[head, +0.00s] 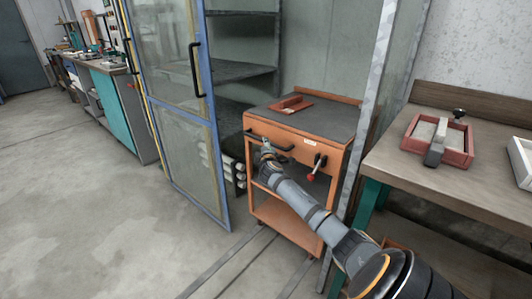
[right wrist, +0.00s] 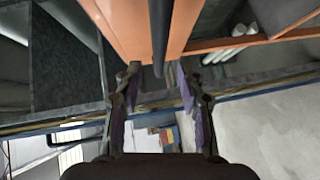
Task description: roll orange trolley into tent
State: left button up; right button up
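The orange trolley (head: 290,147) has a dark top and stands in the opening of the tent (head: 320,45), between the open glass door (head: 175,100) and a metal post. Its back part is inside; its front legs are near the floor track. Its black handle (head: 284,148) faces me. My right gripper (head: 266,147) is at the left part of this handle. In the right wrist view, the handle (right wrist: 158,35) runs between the open fingers (right wrist: 158,72) of my right gripper, with gaps on both sides. My left gripper is not in view.
A red tool (head: 290,104) lies on the trolley top. Grey shelves (head: 240,70) stand inside the tent behind the door. A wooden workbench (head: 400,165) with a red frame (head: 412,142) stands close on the right. The floor (head: 110,220) at the left is clear.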

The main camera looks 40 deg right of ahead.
jog(key=v, duration=0.5)
jog(key=shift+s+a, duration=0.15)
jog(key=shift+s, duration=0.05)
